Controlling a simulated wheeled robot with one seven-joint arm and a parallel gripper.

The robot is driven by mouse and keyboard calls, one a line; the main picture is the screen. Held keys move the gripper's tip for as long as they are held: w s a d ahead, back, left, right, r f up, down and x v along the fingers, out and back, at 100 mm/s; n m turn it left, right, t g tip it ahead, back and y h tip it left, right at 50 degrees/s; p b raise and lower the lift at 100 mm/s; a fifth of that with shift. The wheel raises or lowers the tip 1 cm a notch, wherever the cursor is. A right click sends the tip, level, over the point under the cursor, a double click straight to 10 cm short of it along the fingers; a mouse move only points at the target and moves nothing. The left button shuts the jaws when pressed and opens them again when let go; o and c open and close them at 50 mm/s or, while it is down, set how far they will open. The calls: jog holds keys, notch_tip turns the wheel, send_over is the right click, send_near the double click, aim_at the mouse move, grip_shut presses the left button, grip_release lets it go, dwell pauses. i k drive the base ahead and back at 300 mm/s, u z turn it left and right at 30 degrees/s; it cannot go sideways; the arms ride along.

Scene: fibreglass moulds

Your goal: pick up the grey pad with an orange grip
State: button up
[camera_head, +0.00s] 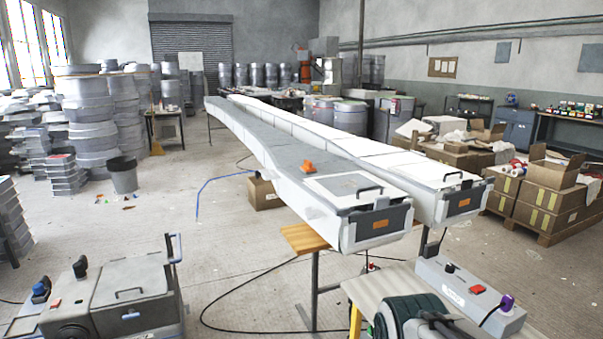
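A second long white mould (430,172) lies alongside on the right. A wooden stand (303,238) is under the near end. Machines fill the lower left (125,285) and lower right (470,295). Cables (240,300) cross the floor; open floor lies left of the moulds.

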aim_at(308, 168)
jog(key=u, duration=0.6)
jog(key=i, duration=1.15)
jog(key=u, duration=0.45)
jog(key=i, duration=1.65)
jog(key=z, duration=1.3)
jog(key=i, duration=1)
jog(key=z, duration=0.95)
